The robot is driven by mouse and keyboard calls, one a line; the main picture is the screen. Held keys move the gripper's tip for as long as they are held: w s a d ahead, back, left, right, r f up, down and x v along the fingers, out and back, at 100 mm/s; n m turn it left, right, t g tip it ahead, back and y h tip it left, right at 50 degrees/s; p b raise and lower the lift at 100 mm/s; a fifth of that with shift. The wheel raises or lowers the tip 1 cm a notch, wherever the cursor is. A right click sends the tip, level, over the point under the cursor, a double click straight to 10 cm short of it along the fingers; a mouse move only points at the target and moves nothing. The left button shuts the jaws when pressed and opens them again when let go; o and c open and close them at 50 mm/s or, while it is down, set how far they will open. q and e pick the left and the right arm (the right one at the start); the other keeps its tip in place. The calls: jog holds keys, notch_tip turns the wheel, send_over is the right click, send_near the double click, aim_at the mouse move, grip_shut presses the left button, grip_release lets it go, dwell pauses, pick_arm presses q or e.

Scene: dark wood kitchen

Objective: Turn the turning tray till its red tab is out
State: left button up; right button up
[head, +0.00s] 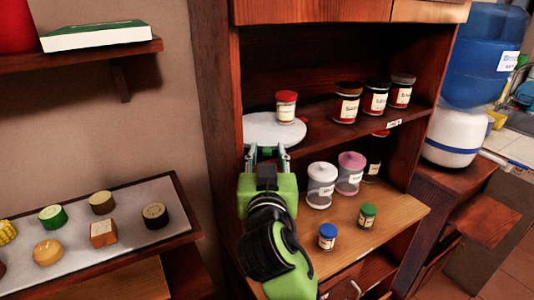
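The turning tray (262,134) is a white round disc at the left end of the cabinet's middle shelf. A jar with a red lid (286,108) stands upright on it, right of its middle. I cannot make out a red tab on the part of the tray's rim that shows. My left gripper is not in view.
Several dark-lidded jars (375,98) stand right of the tray on the same shelf. Clear canisters (321,186) and small jars (327,237) stand on the shelf below. The cabinet's left side wall (216,110) is close to the tray. A board with several small items (103,232) is at left.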

jog(key=s, duration=0.7)
jog(key=shift+s, duration=0.25)
